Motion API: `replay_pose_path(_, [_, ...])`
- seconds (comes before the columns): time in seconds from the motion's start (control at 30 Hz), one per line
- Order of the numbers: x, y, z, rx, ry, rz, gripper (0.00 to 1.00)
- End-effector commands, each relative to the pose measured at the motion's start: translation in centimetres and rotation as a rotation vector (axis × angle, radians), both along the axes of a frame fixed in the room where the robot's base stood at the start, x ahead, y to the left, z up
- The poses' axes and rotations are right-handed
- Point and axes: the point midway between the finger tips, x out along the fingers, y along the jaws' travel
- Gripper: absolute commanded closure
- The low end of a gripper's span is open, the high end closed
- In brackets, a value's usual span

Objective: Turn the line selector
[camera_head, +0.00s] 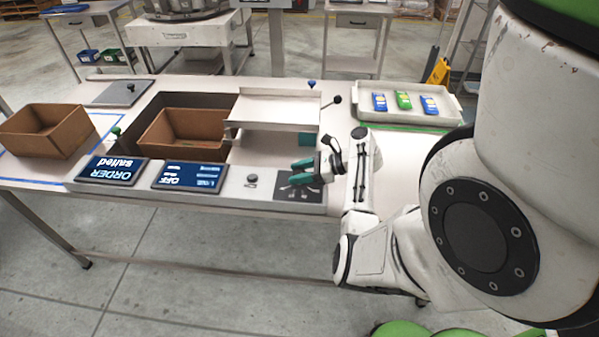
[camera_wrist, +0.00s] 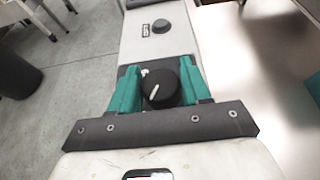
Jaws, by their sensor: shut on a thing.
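The line selector (camera_wrist: 160,88) is a round black knob with a white pointer line, seen in the wrist view on a dark plate at the end of a grey panel. Its pointer slants up and to the right in that view. My gripper (camera_wrist: 158,86) has a green finger on each side of the knob and is shut on it. In the head view my gripper (camera_head: 302,178) is over the right end of the panel (camera_head: 232,182), above the dark plate (camera_head: 298,195). The knob itself is hidden there by the fingers.
Two screens, one reading ORDER salted (camera_head: 112,170) and one reading OFF (camera_head: 190,176), and a small knob (camera_head: 252,180) are left of my gripper. Behind are a cardboard box (camera_head: 180,133) and a metal chute (camera_head: 275,107). A tray of packets (camera_head: 375,116) stands at the back right.

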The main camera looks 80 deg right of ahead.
Motion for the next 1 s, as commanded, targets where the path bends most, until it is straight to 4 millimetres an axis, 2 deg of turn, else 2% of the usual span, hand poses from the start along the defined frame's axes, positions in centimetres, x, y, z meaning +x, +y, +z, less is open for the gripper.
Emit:
replay_pose_path(0.03, [0.1,0.2,-0.1,0.002,0.001,0.006,0.83])
replay_pose_path(0.07, [0.1,0.2,-0.1,0.002,0.001,0.005,0.51])
replay_pose_path(0.27, [0.1,0.1,-0.1,0.002,0.001,0.002,0.32])
replay_pose_path(0.5, [0.0,0.0,0.0,0.001,0.001,0.001,0.32])
replay_pose_path(0.63, [-0.9,-0.1,0.3,-0.001,0.001,-0.002,0.32])
replay_pose_path(1.0, [-7.0,-0.7,2.8,-0.001,0.000,-0.003,0.32])
